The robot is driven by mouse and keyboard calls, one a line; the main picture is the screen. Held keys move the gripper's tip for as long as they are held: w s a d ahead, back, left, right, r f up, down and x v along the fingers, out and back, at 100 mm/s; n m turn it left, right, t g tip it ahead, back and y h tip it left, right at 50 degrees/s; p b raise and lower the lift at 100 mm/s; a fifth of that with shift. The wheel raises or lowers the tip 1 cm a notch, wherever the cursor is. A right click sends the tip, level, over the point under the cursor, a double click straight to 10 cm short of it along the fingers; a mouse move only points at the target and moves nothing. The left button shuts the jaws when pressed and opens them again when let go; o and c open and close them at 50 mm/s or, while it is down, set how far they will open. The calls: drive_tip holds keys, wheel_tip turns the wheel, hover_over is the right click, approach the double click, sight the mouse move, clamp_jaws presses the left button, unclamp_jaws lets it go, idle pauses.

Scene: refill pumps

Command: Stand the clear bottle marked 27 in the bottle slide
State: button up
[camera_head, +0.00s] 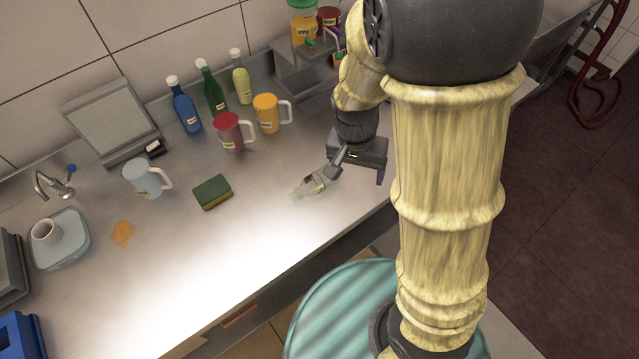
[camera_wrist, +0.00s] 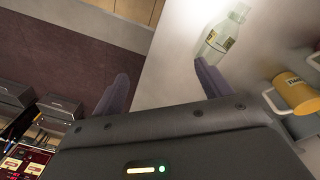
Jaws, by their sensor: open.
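A clear bottle (camera_head: 312,184) with a pale label lies on its side on the steel counter; its number is too small to read. In the wrist view the bottle (camera_wrist: 217,40) is beyond the tip of the right finger, its neck pointing away. My gripper (camera_head: 358,176) is open and empty, low over the counter at the right end of the bottle. One finger is close to the bottle; I cannot tell whether they touch. In the wrist view the space between the fingers (camera_wrist: 161,70) is empty. I cannot make out which fixture is the bottle slide.
A sponge (camera_head: 213,192), a red jug (camera_head: 229,133), a yellow jug (camera_head: 267,114) and a clear jug (camera_head: 144,178) stand around the counter. Blue (camera_head: 186,108), green (camera_head: 211,90) and yellow (camera_head: 241,80) bottles line the back. An orange spill (camera_head: 123,233) lies left. The front middle is clear.

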drive_tip(key=w+a+f+m+h+b, duration=0.2)
drive_tip(key=a+f+b, duration=0.1)
drive_tip(key=a+f, duration=0.2)
drive_tip(key=m+t+h+b, duration=0.4)
drive_tip(key=m+t+b, duration=0.1)
approach(308, 182)
drive_tip(key=v, duration=0.4)
drive_tip(key=shift+w, duration=0.15)
drive_tip(key=p+x, duration=0.1)
drive_tip(key=x, duration=1.1)
drive_tip(key=shift+d+f, duration=0.1)
